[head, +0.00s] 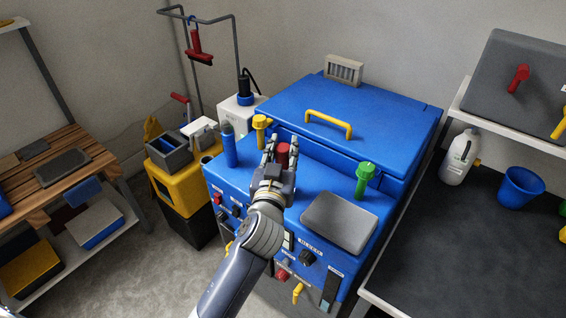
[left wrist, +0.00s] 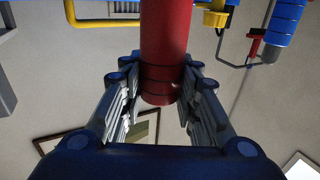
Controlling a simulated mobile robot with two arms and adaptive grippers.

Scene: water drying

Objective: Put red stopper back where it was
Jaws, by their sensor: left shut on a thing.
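The red stopper (head: 283,150) is a red cylinder above the front part of the blue machine (head: 330,110). My left gripper (head: 281,152) has its fingers on both sides of it and is shut on it. In the left wrist view the red stopper (left wrist: 166,45) stands between the fingers of the left gripper (left wrist: 163,85), with dark rings near its end. A yellow stopper (head: 261,124) and a green stopper (head: 365,175) stand on the machine to either side. Whether the red stopper touches the machine is hidden by the gripper. My right gripper is not in view.
The closed blue lid with its yellow handle (head: 328,122) lies behind the gripper. A blue cylinder (head: 229,147) stands to the left, a grey plate (head: 340,221) to the right. A dark bench (head: 465,235) with a blue cup (head: 520,187) is further right.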

